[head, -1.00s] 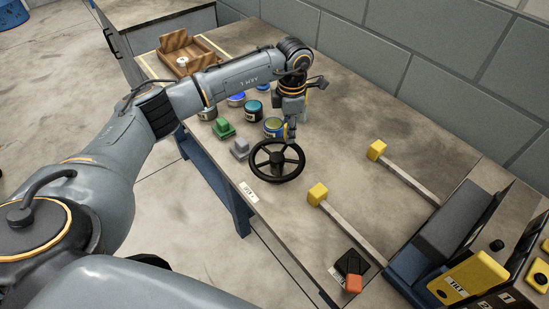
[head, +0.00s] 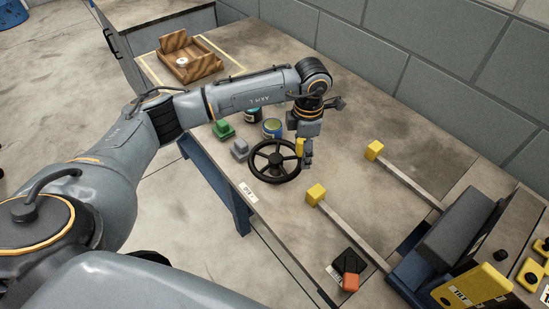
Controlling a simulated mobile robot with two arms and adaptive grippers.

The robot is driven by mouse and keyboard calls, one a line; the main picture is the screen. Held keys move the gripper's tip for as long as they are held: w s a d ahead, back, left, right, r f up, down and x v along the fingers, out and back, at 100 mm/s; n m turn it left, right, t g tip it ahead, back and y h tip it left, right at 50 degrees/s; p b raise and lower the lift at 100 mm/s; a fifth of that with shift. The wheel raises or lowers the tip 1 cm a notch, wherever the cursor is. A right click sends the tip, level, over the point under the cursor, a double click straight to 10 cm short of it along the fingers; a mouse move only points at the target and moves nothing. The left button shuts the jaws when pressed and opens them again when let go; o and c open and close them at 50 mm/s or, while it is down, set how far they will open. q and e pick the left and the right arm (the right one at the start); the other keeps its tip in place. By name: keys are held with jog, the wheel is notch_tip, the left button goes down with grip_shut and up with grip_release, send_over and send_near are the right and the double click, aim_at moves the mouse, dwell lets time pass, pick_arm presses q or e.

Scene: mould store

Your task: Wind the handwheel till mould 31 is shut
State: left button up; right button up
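A black spoked handwheel (head: 262,173) lies at the near edge of the bench. My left gripper (head: 306,162) points down at the right side of its rim, touching or very close to it. A small yellow piece (head: 300,147) shows beside the fingers; whether it is a wheel knob or part of the gripper is unclear. The fingertips are too small to tell whether they grip. At the right stands a machine with a dark block (head: 455,235) and a yellow plate (head: 474,288), partly cut off. No number 31 is readable. My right gripper is out of view.
Two rails with yellow end blocks (head: 316,194) (head: 374,150) run across the bench towards the machine. Green and grey blocks (head: 224,129) (head: 240,149) and cans (head: 272,128) stand left of the wheel. A wooden tray (head: 187,69) lies behind. A red-orange block (head: 350,283) lies in front.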

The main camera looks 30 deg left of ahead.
pick_arm(q)
jog(key=shift+a+r, duration=0.1)
jog(key=shift+r, duration=0.05)
jog(key=shift+r, duration=0.1)
jog(key=shift+w+r+p, duration=0.1)
jog(key=shift+r+p, duration=0.15)
jog(key=shift+p, duration=0.05)
notch_tip(320, 180, up, 8)
jog(key=p, duration=0.4)
jog(key=shift+r+p, duration=0.2)
jog(key=shift+p, duration=0.15)
